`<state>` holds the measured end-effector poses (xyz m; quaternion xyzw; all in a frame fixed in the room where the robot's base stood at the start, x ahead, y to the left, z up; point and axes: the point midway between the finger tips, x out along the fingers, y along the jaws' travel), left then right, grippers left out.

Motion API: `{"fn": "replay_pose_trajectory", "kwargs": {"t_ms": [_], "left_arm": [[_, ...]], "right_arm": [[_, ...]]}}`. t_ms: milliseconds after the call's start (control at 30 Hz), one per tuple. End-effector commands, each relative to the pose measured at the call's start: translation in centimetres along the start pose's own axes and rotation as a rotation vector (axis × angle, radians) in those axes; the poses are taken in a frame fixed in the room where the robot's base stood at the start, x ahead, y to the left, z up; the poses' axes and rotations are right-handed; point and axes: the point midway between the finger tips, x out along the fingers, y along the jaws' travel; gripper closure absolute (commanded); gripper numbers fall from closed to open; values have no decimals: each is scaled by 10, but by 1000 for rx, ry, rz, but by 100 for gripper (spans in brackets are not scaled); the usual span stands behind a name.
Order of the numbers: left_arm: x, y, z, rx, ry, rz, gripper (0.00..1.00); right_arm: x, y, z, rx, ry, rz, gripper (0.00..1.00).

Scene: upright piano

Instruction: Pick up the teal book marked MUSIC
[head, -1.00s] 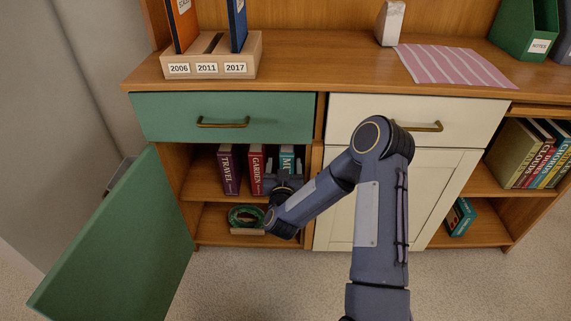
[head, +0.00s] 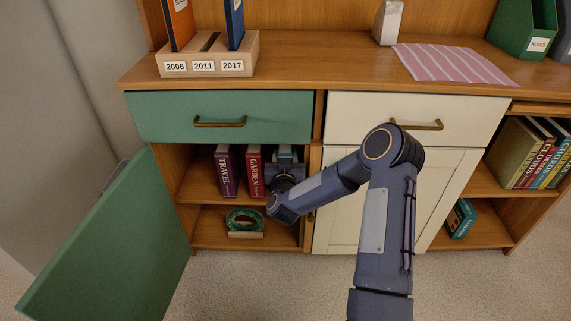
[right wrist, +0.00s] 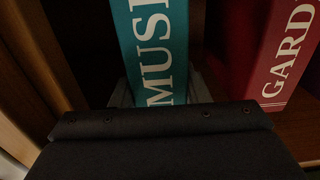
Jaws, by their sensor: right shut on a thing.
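The teal book marked MUSIC (right wrist: 152,45) stands upright in the right wrist view, its spine facing me between the fingers. In the head view only its top (head: 286,152) shows above my right gripper (head: 285,172). My right gripper, also in the right wrist view (right wrist: 160,92), is shut on the book at the lower part of the visible spine. The book is on the upper shelf inside the open cabinet, at the right end of the row. My left gripper is not in view.
The red GARDEN book (head: 254,170) and purple TRAVEL book (head: 226,170) stand left of it. The open green door (head: 110,245) is at left, the green drawer (head: 220,116) above. The cabinet's side wall is close on the right.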

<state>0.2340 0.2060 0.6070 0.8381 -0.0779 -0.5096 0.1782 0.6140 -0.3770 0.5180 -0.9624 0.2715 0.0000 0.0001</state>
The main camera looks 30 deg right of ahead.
Motion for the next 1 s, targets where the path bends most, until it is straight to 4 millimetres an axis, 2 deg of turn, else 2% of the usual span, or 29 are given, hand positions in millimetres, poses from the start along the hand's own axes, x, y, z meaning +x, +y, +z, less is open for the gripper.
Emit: {"fn": "replay_pose_trajectory", "kwargs": {"t_ms": [33,167,667,1000], "left_arm": [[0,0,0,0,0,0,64],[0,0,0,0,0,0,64],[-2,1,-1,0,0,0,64],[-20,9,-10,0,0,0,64]], "right_arm": [[0,0,0,0,0,0,85],[0,0,0,0,0,0,100],[0,0,-6,1,6,0,100],[0,-1,-43,1,8,-1,100]]}}
